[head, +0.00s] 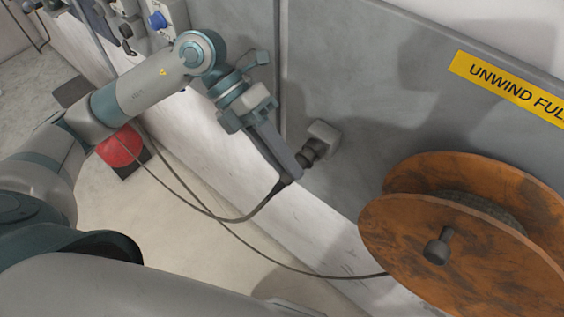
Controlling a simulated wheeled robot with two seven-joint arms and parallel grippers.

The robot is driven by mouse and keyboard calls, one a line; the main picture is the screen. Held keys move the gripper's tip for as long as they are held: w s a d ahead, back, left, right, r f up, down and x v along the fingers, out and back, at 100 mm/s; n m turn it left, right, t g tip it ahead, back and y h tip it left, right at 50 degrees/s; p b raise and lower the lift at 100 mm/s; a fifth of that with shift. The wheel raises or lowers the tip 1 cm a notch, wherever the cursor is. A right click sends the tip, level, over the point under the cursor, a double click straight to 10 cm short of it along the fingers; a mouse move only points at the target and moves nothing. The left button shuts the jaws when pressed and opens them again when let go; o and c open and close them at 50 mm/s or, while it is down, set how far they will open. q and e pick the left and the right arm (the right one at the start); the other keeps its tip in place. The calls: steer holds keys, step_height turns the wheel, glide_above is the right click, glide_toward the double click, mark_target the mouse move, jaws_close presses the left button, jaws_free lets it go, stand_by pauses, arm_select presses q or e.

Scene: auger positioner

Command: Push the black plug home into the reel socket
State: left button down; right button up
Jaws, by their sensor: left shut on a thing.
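My left gripper (293,172) reaches down from the upper left and is shut on the black plug (281,185). The fingers hide most of the plug; its dark tail and cable show at the lower left of the fingertips. The reel socket (323,136) is a small grey box on the grey wall panel, with a dark round collar (310,152) facing the fingertips. The plug lines up with the collar at close range. I cannot tell whether they touch or how deep the plug sits. My right gripper is not in view.
A rusty orange cable reel (470,235) stands at the right. The black cable (225,221) hangs in a loop, and a cable runs to the reel. A yellow sign (510,88), a blue knob (157,20) and a red ball-shaped thing (120,147) also show. The pale floor is mostly clear.

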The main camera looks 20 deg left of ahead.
arm_select(q)
steer(key=shift+w+d, duration=0.25)
steer(key=shift+w, duration=0.45)
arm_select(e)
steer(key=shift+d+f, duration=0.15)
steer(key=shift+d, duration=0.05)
arm_select(q)
steer(key=c, duration=1.5)
jaws_free()
steer(key=shift+w, duration=0.1)
steer(key=shift+a, duration=0.1)
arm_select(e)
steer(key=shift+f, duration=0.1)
arm_select(q)
steer(key=b+v, duration=0.5)
steer(key=v, duration=1.2)
steer(key=shift+w+r, duration=0.1)
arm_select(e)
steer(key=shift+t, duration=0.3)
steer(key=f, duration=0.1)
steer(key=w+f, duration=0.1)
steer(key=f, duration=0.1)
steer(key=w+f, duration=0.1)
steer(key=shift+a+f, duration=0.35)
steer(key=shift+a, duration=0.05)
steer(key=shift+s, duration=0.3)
